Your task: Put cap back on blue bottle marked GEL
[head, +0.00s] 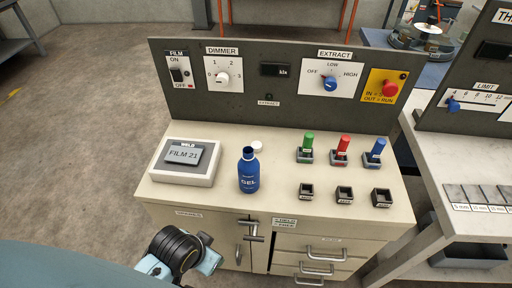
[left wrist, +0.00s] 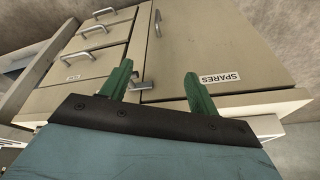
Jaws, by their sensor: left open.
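The blue bottle (head: 249,172) marked GEL stands upright on the cabinet top, near its front edge, with a dark open mouth. A white cap (head: 257,147) lies on the top just behind and to the right of the bottle's neck; the bottle may hide part of it. In the left wrist view my left gripper (left wrist: 157,82) has its two green fingers spread apart and empty, facing the cabinet front. In the head view part of my left arm (head: 175,250) shows in front of the cabinet, below the bottle. My right gripper is in neither view.
A WELD box (head: 156,183) with a FILM 21 plate sits left of the bottle. Green, red and blue handles (head: 342,148) stand in holders at right, with small empty holders (head: 344,192) before them. A control panel (head: 250,110) rises behind. Door and drawer handles (head: 318,252) stick out in front.

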